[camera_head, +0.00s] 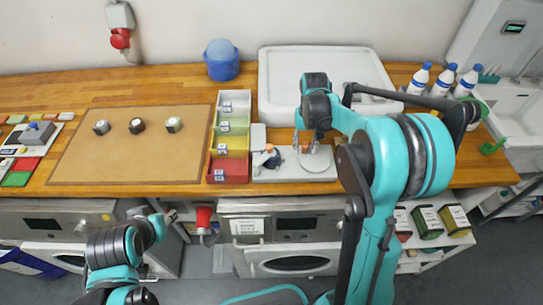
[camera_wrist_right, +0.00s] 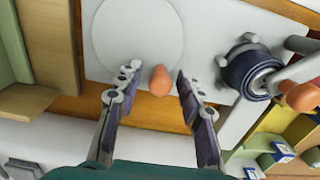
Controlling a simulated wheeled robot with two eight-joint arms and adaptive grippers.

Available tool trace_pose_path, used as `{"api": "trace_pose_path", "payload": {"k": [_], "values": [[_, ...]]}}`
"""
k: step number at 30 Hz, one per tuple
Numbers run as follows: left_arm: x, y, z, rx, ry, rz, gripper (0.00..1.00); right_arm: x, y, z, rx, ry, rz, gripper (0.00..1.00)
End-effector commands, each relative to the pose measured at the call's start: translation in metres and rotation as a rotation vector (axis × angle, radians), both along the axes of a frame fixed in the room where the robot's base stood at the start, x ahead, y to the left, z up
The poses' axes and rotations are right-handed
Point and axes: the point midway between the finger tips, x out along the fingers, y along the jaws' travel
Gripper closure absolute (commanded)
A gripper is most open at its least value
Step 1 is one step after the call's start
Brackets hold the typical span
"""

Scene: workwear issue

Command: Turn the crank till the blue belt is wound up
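The winder has a pale base plate (camera_head: 322,174) at the front edge of the wooden bench. In the right wrist view, a dark blue belt roll (camera_wrist_right: 250,72) sits at its right side, with an orange knob (camera_wrist_right: 301,96) beside it. The crank's orange grip (camera_wrist_right: 160,80) stands over a pale round disc (camera_wrist_right: 140,30). My right gripper (camera_wrist_right: 157,82) is open, one finger on each side of this grip, with gaps visible. In the head view, my right gripper (camera_head: 306,142) hangs over the base. My left gripper (camera_head: 169,215) is low in front of the bench; its fingers are too small to judge.
A row of coloured bins (camera_head: 229,142) stands just left of the winder. A large white tray (camera_head: 285,66) lies behind it. Several white bottles (camera_head: 443,80) stand at the right. A brown mat (camera_head: 105,165) with three small round items lies at the left.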

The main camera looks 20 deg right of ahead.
Motion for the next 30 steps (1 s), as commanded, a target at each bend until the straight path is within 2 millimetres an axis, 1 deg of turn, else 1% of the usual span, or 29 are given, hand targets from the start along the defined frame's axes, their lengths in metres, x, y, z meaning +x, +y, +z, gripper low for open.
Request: {"api": "trace_pose_path", "payload": {"k": [5,24,27,30], "values": [[0.000,0.000,0.003,0.000,0.000,0.000,0.60,0.000,0.000,0.004,0.000,0.000,0.000,0.62],[0.000,0.000,0.052,0.000,0.000,0.000,0.60,0.000,0.000,0.071,0.000,0.000,0.000,0.62],[0.000,0.000,0.058,0.000,0.000,0.000,0.60,0.000,0.000,0.079,0.000,0.000,0.000,0.62],[0.000,0.000,0.059,0.000,0.000,0.000,0.60,0.000,0.000,0.081,0.000,0.000,0.000,0.62]]}}
